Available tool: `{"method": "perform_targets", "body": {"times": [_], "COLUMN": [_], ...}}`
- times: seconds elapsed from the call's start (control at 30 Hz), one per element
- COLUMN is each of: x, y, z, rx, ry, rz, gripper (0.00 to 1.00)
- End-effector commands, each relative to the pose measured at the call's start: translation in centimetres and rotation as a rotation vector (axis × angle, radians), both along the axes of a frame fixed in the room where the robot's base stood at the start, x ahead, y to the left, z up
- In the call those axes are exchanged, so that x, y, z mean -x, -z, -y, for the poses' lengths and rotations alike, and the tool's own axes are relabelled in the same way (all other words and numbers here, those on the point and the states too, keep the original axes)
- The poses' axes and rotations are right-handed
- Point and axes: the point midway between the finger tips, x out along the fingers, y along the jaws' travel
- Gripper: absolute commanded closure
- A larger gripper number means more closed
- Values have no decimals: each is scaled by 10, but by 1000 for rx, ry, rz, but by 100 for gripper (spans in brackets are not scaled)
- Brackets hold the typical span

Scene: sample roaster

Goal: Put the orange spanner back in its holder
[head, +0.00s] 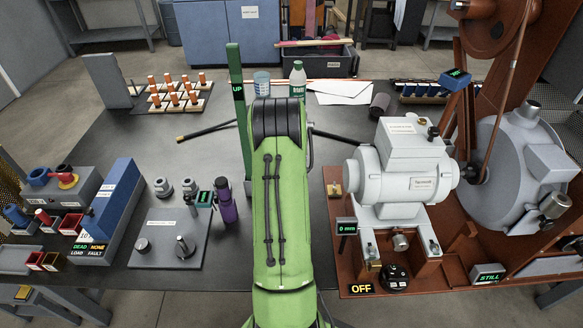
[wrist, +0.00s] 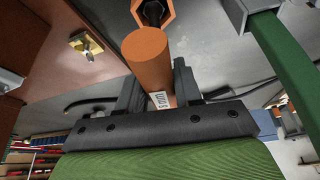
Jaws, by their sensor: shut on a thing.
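My gripper (wrist: 160,92) is shut on the orange spanner (wrist: 149,50), seen in the wrist view as a thick orange bar with a small white label between the dark fingers. An orange hexagonal opening with a dark inside (wrist: 167,12) shows just beyond the bar at the top edge; I cannot tell whether it is part of the spanner. In the head view my green arm hides the gripper and the spanner. I cannot make out the spanner's holder for certain in either view.
A green post (head: 237,105) with an "UP" sign stands left of my arm; it also shows in the wrist view (wrist: 284,50). The white motor (head: 385,178) on its brown base is at right. A purple bottle (head: 227,205) stands left. The table's middle left is fairly clear.

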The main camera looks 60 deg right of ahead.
Motion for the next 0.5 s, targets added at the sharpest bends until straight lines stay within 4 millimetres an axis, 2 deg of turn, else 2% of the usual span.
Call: {"method": "perform_targets", "body": {"times": [0.5], "x": [0], "y": [17], "z": [0], "rx": [1], "ry": [0], "rz": [0], "gripper": [100]}}
